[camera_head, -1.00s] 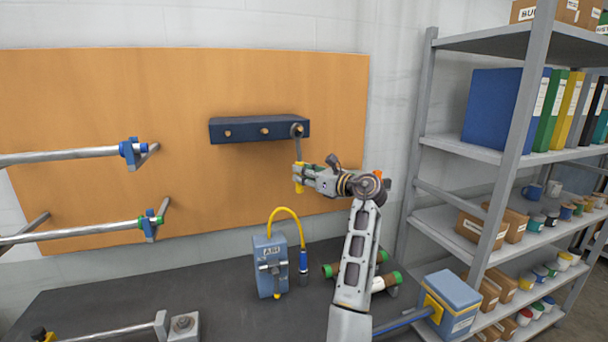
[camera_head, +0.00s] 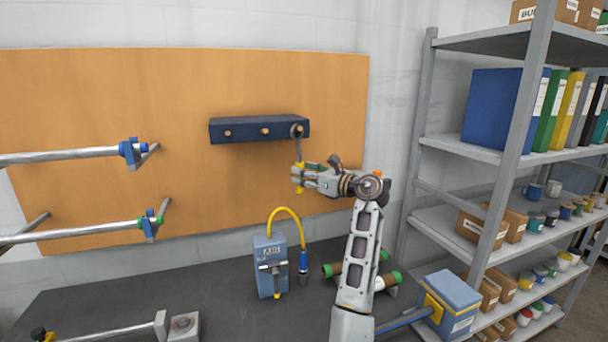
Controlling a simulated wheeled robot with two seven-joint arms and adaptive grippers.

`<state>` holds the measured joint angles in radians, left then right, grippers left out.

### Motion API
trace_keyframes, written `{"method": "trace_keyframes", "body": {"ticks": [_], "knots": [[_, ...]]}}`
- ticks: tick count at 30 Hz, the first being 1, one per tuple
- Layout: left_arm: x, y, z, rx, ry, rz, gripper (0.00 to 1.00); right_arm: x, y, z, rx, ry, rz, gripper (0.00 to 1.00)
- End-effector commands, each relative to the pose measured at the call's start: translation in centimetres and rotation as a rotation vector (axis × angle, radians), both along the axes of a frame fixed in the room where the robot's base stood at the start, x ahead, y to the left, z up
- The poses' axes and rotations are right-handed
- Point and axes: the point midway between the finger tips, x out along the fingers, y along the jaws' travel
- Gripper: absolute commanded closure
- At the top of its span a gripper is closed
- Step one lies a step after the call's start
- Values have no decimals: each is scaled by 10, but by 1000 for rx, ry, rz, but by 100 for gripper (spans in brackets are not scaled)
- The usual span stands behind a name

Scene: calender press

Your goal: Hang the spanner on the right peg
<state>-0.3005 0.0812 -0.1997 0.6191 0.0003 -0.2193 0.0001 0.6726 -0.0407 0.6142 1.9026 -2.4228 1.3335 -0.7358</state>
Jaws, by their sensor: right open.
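The spanner (camera_head: 298,143) hangs upright with its ring end at the right peg of the dark blue peg rail (camera_head: 246,132). Its yellow handle (camera_head: 300,166) hangs below the rail. The left peg (camera_head: 228,134) and middle peg (camera_head: 265,131) are bare. My right gripper (camera_head: 299,178) is open at the yellow handle, with its fingers around or just beside it; I cannot tell whether they touch. The gripper hides part of the handle. My left gripper is not in view.
Metal bars with blue (camera_head: 130,153) and green (camera_head: 149,224) ends reach in at left. A blue-grey box (camera_head: 269,266) with a yellow hose stands on the dark bench (camera_head: 225,305), beside rolls with green ends (camera_head: 392,279). A loaded shelf rack (camera_head: 455,148) stands at right.

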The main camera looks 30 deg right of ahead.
Motion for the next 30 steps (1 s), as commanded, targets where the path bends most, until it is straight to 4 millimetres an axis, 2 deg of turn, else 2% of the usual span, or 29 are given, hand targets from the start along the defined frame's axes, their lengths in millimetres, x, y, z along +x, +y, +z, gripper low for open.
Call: {"method": "trace_keyframes", "body": {"ticks": [8,24,30], "knots": [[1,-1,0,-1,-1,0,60,-24,-7,0,-3,0,-1,53],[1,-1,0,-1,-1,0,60,-87,-26,0,-2,0,0,53],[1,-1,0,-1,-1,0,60,-103,-31,0,0,1,-1,53]]}}
